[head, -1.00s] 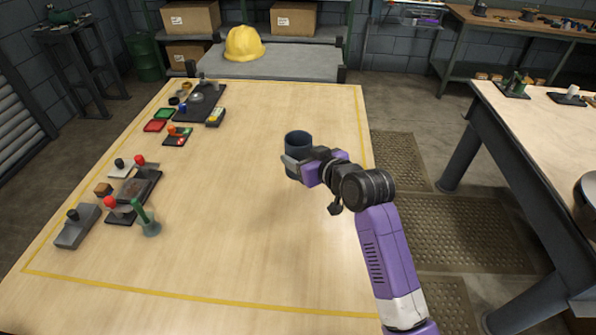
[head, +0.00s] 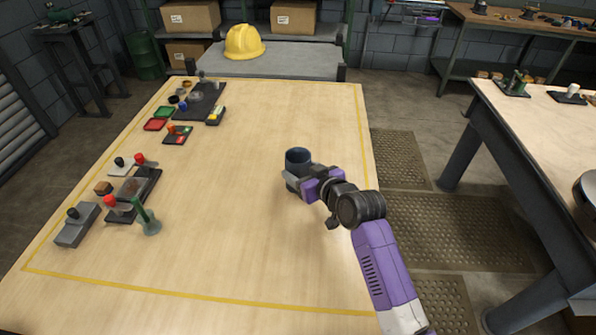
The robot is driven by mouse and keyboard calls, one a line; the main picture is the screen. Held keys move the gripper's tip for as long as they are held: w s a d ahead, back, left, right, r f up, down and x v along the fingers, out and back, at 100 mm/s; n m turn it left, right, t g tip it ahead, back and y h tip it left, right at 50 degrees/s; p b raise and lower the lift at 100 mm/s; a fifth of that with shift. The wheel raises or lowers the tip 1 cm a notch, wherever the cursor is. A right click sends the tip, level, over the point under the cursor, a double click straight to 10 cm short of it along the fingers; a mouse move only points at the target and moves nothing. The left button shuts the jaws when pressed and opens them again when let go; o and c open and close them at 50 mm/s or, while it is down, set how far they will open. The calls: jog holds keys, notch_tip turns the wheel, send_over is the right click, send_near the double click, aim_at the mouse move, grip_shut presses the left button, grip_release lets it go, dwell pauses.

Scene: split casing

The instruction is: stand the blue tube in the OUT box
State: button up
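A dark blue tube (head: 297,158), open at the top, stands upright at my gripper (head: 298,178), over the right half of the wooden table. The gripper's fingers lie around its lower part and appear shut on it. Whether the tube's base touches the table is hidden by the gripper. I cannot make out a box marked OUT.
The table (head: 240,240) is clear in its middle and front. Along its left side stand a dark board (head: 200,100) with small parts, a dark tray (head: 137,187) with red-knobbed pieces, a grey block (head: 77,226) and a green-handled piece (head: 149,222). A yellow helmet (head: 244,43) is behind.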

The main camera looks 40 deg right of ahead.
jog(key=o, duration=0.4)
